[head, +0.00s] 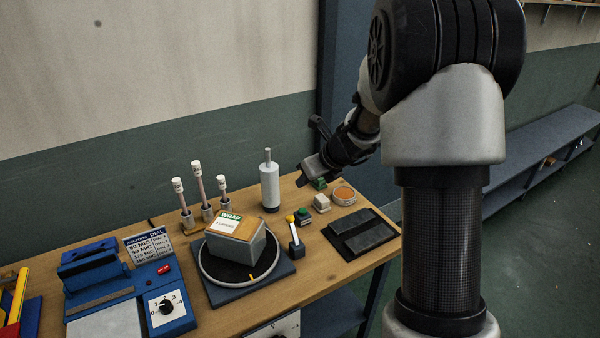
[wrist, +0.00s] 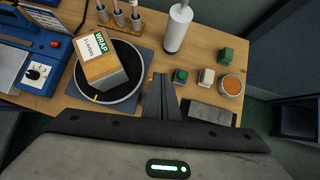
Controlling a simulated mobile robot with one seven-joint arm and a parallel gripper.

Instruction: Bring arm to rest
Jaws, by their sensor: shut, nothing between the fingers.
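My gripper (head: 305,181) is above the back right part of the wooden workbench in the head view, seen from the side. In the wrist view my gripper (wrist: 161,78) shows its dark fingers together, with nothing between them. The fingers point toward the bench, near the green button (wrist: 180,75). My arm reaches in from the right of the head view, and its upper links cover part of the scene behind.
A box labelled WRAP (head: 236,237) sits on a round turntable (head: 214,274). A white roller (head: 270,185) stands upright behind it. A blue sealer-like device (head: 100,275), an orange-topped round dish (head: 344,194) and a dark pad (head: 362,235) are also on the bench (head: 292,267).

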